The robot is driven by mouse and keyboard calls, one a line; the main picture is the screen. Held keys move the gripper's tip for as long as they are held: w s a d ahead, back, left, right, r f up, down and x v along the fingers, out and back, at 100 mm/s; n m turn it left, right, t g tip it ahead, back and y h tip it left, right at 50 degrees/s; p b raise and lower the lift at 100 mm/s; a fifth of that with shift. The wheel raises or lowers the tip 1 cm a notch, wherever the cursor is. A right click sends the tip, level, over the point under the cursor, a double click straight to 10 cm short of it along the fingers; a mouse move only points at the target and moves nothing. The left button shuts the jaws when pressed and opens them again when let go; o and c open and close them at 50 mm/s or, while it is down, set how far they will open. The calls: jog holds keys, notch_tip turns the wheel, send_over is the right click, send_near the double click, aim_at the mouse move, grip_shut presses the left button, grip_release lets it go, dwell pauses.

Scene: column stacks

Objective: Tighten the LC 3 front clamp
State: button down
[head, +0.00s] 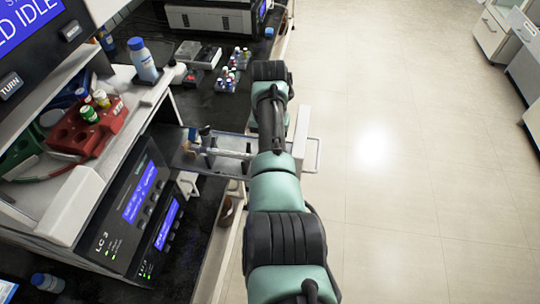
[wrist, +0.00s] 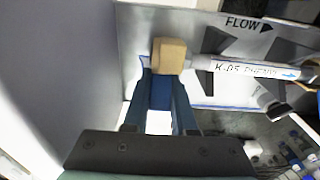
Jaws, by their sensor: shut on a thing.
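In the wrist view my gripper (wrist: 164,76) is shut on a tan and blue block (wrist: 168,54), which looks like the front clamp. The tan part shows at the fingertips and the blue part between the fingers. The block sits at the left end of a white column (wrist: 255,69) marked "K-05 PHENYL", on a grey plate (wrist: 150,22) marked "FLOW". In the head view the LC 3 unit (head: 120,215) stands at the left, with the grey plate (head: 222,166) beside it. My arm hides the gripper there.
A red rack (head: 85,130) with several vials and a blue-capped bottle (head: 144,65) stand on the shelf above. Small vial trays (head: 238,58) lie on the dark bench behind. A pale wall (wrist: 60,80) is close on the left in the wrist view. The floor (head: 430,170) at right is clear.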

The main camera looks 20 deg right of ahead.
jog(key=shift+f+g+b, duration=0.2)
jog(key=shift+g+b, duration=0.1)
jog(key=shift+b, duration=0.45)
jog(key=c, duration=0.7)
grip_release()
jog(key=shift+y, duration=0.3)
notch_tip(320, 180, up, 13)
jog(key=shift+b, duration=0.8)
